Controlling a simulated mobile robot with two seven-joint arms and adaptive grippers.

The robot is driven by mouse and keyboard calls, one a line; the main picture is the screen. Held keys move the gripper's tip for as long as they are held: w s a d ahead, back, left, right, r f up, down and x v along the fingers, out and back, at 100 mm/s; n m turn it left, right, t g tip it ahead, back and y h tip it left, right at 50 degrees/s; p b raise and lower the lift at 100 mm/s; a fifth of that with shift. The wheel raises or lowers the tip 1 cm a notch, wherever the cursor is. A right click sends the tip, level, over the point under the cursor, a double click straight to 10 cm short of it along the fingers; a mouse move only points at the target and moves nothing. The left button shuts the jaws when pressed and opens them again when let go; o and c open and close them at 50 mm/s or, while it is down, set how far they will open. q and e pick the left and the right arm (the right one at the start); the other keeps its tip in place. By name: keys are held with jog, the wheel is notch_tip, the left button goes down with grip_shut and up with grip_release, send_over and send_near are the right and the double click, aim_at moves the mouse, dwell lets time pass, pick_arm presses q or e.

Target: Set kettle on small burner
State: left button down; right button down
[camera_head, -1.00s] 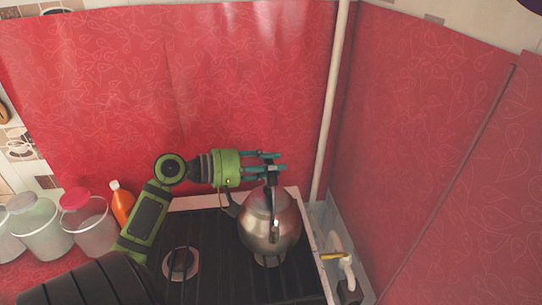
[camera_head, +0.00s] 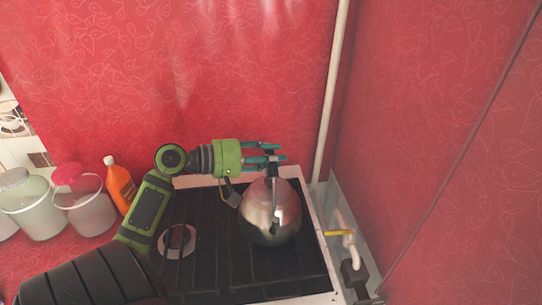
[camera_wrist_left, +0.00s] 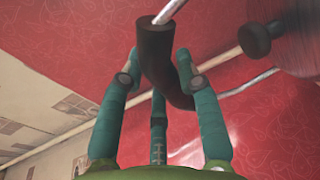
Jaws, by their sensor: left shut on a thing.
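A shiny metal kettle (camera_head: 270,215) is over the right part of the dark gas stove (camera_head: 215,262). My left gripper (camera_head: 277,157) is at its top, with its teal fingers shut on the dark kettle handle; the handle (camera_wrist_left: 160,62) also shows between the fingers in the left wrist view. The kettle's dark lid knob (camera_wrist_left: 256,40) is at the upper right there. A round burner (camera_head: 177,241) shows bare at the stove's left. The spot under the kettle is hidden, and I cannot tell whether its base touches the grate. My right gripper is not in view.
An orange bottle (camera_head: 120,184) and lidded containers (camera_head: 85,205) stand left of the stove. A yellow-handled valve on a pale pipe (camera_head: 340,233) is close on the right. Red oilcloth walls (camera_head: 180,80) close off the back and right.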

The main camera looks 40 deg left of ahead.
pick_arm(q)
jog(key=shift+r, duration=0.15)
jog(key=shift+f+b, duration=0.3)
jog(key=shift+f, duration=0.3)
dwell(0.3)
jog(key=c, duration=0.8)
grip_release()
jog(key=shift+d, duration=0.1)
jog(key=shift+s+f, duration=0.1)
jog(key=shift+f, duration=0.05)
jog(key=v, duration=1.2)
